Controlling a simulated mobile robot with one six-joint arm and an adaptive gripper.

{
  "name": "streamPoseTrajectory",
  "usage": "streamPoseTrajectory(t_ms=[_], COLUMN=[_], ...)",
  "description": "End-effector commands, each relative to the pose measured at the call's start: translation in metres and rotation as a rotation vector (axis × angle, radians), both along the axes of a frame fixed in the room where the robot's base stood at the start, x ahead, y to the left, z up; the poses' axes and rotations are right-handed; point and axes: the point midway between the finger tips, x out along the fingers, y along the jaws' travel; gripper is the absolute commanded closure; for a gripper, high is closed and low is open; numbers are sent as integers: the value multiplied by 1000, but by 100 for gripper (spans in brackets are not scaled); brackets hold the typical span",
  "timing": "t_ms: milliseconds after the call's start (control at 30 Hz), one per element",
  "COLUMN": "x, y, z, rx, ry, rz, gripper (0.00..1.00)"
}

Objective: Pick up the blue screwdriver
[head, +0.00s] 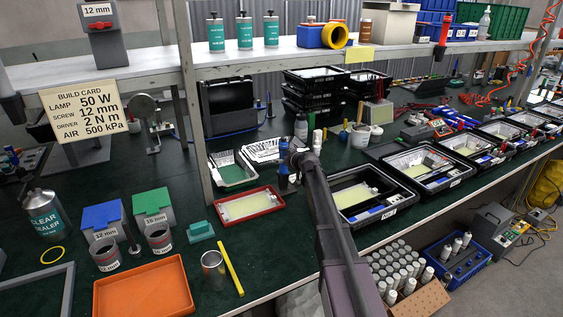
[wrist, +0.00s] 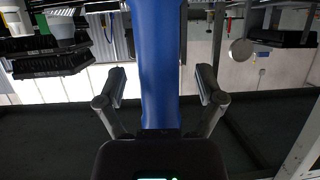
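My gripper (wrist: 161,88) is open in the wrist view, with its two grey fingers wide apart. A long blue shape (wrist: 160,65) runs between the fingers from the gripper body to the top edge, with a gap on both sides. Its ends are cut off or hidden, so I cannot tell for sure that it is the blue screwdriver. In the head view my gripper (head: 284,184) is small and dark at the end of my arm, above the bench beside the red-rimmed tray.
The red-rimmed tray (head: 223,215) lies left of my gripper. A black tray (head: 352,212) with blue and white items lies right. A white rack (head: 262,146) and stacked black trays (head: 314,78) stand behind. A shelf post (head: 187,100) rises at left. The front-left bench holds an orange tray (head: 143,291).

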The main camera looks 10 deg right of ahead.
Motion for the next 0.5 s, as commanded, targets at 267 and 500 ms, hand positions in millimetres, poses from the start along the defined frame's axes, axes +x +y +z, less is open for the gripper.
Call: streamPoseTrajectory(t_ms=[267,500], x=[0,0], y=[0,0], z=[0,0], rx=[0,1], ry=[0,-1], rz=[0,0], gripper=[93,100])
